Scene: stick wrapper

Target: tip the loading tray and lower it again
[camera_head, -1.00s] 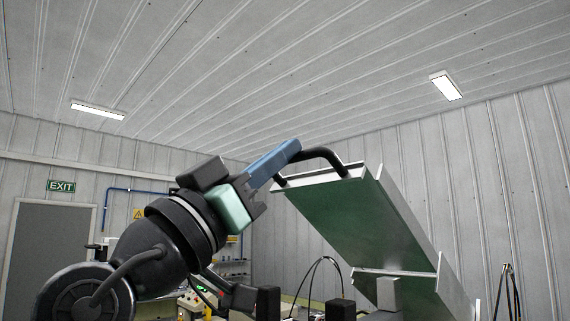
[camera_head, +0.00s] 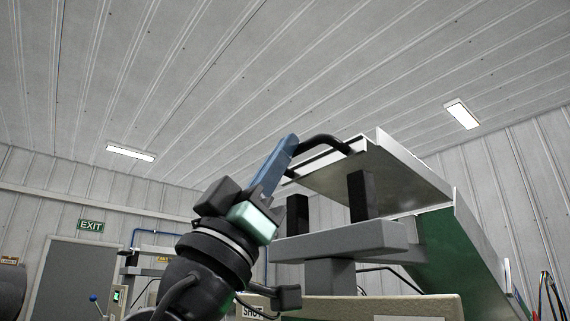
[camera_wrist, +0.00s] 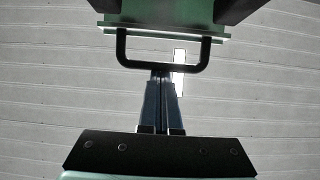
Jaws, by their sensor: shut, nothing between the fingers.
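The loading tray (camera_head: 450,248), with a green underside and pale metal edges, stands steeply tipped up at the right in the head view. Its black bar handle (camera_head: 322,140) sticks out from the raised edge. My gripper (camera_head: 290,142), with blue fingers, is at the handle's left end in the head view. In the wrist view the two fingers (camera_wrist: 161,82) are closed together, and their tips meet the middle of the handle bar (camera_wrist: 190,67). The bar is not seen between them. The tray's edge (camera_wrist: 165,28) lies beyond the handle there.
A grey crosspiece (camera_head: 340,241) with two black upright posts (camera_head: 361,196) stands in front of the tray. A beige machine housing (camera_head: 400,307) is below it. A door with an EXIT sign (camera_head: 90,226) is at the far left. Above is open room.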

